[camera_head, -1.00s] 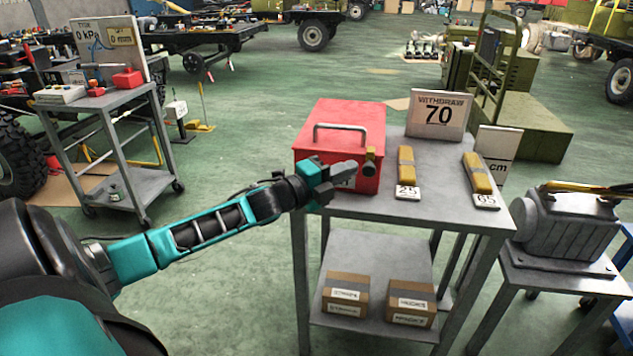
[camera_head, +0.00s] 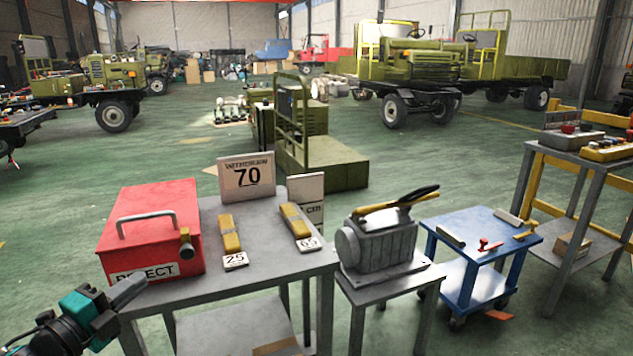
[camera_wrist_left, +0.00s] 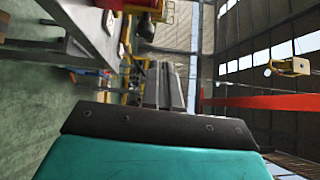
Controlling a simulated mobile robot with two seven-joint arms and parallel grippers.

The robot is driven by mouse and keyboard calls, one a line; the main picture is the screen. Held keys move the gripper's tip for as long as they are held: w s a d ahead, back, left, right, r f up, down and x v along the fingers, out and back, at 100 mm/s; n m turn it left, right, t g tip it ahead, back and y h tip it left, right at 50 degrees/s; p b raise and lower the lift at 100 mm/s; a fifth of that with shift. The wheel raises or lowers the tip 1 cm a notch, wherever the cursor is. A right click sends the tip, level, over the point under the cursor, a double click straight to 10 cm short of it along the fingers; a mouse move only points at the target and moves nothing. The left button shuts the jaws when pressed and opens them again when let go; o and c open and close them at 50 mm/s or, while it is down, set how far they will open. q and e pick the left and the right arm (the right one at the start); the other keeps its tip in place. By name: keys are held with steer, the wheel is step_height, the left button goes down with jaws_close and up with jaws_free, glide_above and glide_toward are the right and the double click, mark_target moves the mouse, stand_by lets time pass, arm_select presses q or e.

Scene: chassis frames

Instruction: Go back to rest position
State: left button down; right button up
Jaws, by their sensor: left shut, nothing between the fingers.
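The red box marked "REJECT" (camera_head: 160,213) stands on that table just beyond the gripper. I cannot tell whether the gripper touches the table edge. My right gripper is in neither view.

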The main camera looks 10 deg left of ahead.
arm_select(q)
steer(key=s+d+f+n+g+y+p, duration=0.1)
steer(key=s+d+f+n+g, duration=0.1)
steer(key=s+d+f+n, duration=0.45)
steer(key=s+d+f+n+g+y, duration=0.15)
steer(key=d+f+n, duration=0.25)
steer(key=f, duration=0.5)
steer(key=s+d+f+n+g, duration=0.3)
steer(key=s+d+f+n, duration=0.3)
steer(key=d, duration=0.6)
steer(key=shift+s+n+g+p, duration=0.35)
steer(key=shift+s+n, duration=0.6)
steer(key=shift+s, duration=0.3)
